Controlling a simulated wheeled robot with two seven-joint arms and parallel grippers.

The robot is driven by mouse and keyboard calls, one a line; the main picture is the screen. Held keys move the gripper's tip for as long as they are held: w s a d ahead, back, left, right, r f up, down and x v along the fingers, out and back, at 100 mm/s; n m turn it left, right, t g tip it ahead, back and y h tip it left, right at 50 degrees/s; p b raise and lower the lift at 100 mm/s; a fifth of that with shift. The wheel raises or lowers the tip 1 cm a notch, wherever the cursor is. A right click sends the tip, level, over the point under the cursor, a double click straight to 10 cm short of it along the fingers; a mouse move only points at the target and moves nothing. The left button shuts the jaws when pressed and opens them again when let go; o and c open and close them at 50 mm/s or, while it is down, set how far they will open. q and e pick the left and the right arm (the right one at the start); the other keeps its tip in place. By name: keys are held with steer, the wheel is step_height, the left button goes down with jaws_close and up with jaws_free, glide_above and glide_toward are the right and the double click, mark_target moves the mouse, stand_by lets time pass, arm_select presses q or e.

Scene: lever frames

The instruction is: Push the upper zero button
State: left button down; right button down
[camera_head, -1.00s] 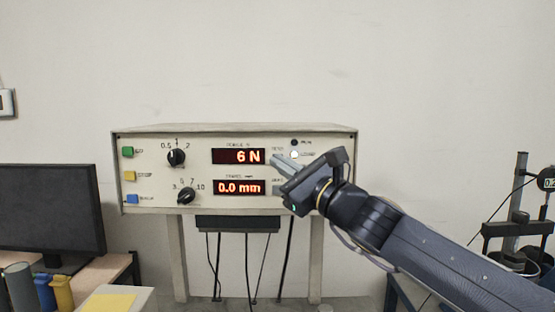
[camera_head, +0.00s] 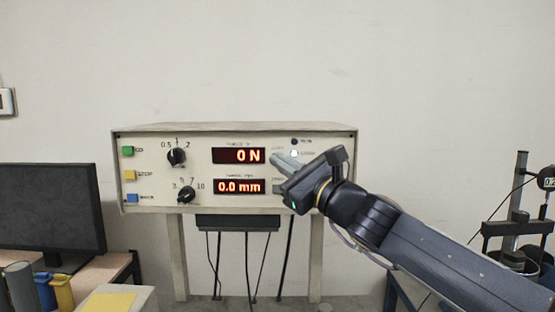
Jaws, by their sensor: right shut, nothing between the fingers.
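The control box (camera_head: 240,138) has a pale front panel facing me. Its upper display (camera_head: 238,156) reads 0 N and its lower display (camera_head: 239,186) reads 0.0 mm. My right gripper (camera_head: 275,160) is shut and empty, with its fingertips just right of the upper display, over the spot of the upper zero button. The fingers hide that button, and I cannot tell whether they touch it. The lower zero button (camera_head: 278,188) shows partly beside my gripper, right of the lower display. My left gripper is not in view.
Green (camera_head: 127,152), yellow (camera_head: 129,175) and blue (camera_head: 132,198) buttons line the panel's left side, beside two black knobs (camera_head: 176,157). A dark monitor (camera_head: 50,208) stands at left. A test stand (camera_head: 516,210) is at far right. The wall above is bare.

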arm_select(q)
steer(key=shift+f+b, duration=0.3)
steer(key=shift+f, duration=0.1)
arm_select(e)
steer(key=shift+s, duration=0.6)
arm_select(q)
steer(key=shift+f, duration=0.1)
arm_select(e)
steer(key=shift+s+f, duration=0.1)
